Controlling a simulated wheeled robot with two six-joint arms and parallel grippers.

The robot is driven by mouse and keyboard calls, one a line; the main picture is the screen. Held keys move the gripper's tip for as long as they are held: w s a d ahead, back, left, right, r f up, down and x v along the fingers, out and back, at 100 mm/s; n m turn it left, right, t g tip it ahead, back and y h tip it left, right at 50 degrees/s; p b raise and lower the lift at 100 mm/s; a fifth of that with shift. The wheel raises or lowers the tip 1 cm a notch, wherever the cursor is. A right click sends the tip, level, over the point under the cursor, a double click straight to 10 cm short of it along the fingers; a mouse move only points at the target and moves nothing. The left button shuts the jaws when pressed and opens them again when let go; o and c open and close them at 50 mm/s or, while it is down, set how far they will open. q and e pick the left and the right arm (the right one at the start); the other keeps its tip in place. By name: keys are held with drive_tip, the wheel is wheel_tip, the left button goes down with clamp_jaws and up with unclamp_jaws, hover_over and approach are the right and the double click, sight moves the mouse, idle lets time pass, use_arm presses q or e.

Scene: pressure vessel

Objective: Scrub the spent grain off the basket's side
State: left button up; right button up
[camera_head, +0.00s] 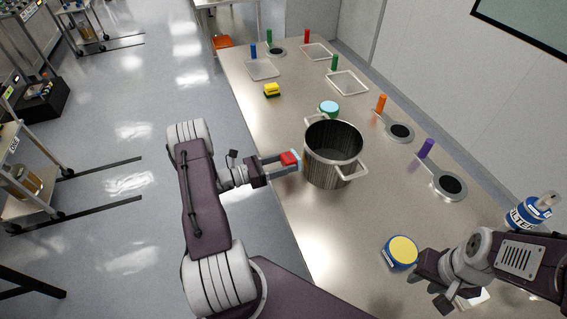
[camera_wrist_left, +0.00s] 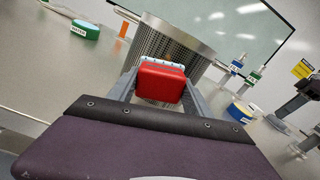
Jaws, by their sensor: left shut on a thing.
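The basket (camera_head: 333,168) is a tall metal pot-like vessel with side handles, standing on the bench. Its perforated wall (camera_wrist_left: 158,48) fills the upper middle of the left wrist view. My left gripper (camera_head: 287,162) is shut on a red scrub brush (camera_head: 289,158) at the basket's left side. In the left wrist view the red brush (camera_wrist_left: 160,82) sits between the fingers, its pale bristles facing the wall. I cannot tell whether the bristles touch it. Grain on the wall cannot be made out. My right gripper (camera_head: 430,279) is by the bench's near right part, its jaws unclear.
A blue tub with a yellow top (camera_head: 401,252) stands near my right gripper. A teal-topped item (camera_head: 329,107) is just behind the basket. A yellow sponge (camera_head: 272,90), wire trays (camera_head: 347,83) and round dark discs (camera_head: 450,185) lie further along. The bench left of the sponge-to-basket line is mostly clear.

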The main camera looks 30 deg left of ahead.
use_arm(q)
drive_tip(key=shift+x, duration=1)
drive_tip(key=shift+s+d+r+p, duration=0.15)
drive_tip(key=shift+s+d+p, duration=0.5)
drive_tip(key=shift+s+d, duration=0.6)
drive_tip(key=shift+d, duration=0.05)
drive_tip(key=shift+w, duration=0.1)
drive_tip(key=shift+w+a+f+b, duration=0.25)
drive_tip(key=shift+w+a+b, duration=0.6)
drive_tip(key=shift+a, duration=0.25)
drive_tip(key=shift+w+a+r, duration=0.1)
drive_tip(key=shift+w+a, duration=0.15)
drive_tip(key=shift+a, duration=0.05)
drive_tip(key=shift+w+d, duration=0.1)
